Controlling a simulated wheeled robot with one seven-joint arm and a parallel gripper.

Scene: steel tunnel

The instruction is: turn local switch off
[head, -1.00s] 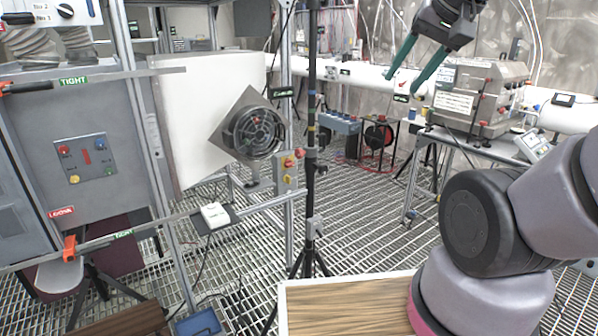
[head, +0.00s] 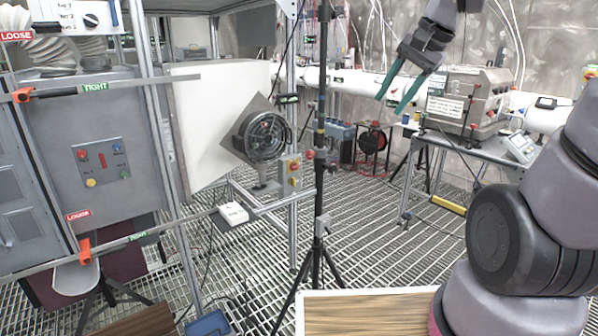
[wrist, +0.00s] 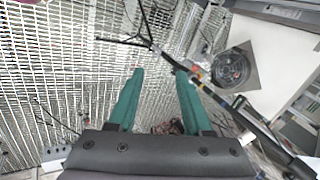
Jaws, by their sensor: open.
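A small grey switch box (head: 291,176) with red and yellow knobs is on the metal post just right of the round fan (head: 262,136). I cannot read any label on it, so I cannot confirm it is the local switch. My gripper (head: 390,104) is open and empty, with two green fingers pointing down, high up and well right of the box. In the wrist view my gripper (wrist: 159,72) has its fingers apart with nothing between them. The fan (wrist: 232,68) shows to their right there; the box is not clear in that view.
A dark tripod pole (head: 320,130) stands just right of the box. A grey cabinet panel (head: 103,160) with coloured buttons is at left. A white device (head: 234,213) sits on a shelf below the fan. A steel machine (head: 470,100) stands at the right. A wooden top (head: 365,312) is in front.

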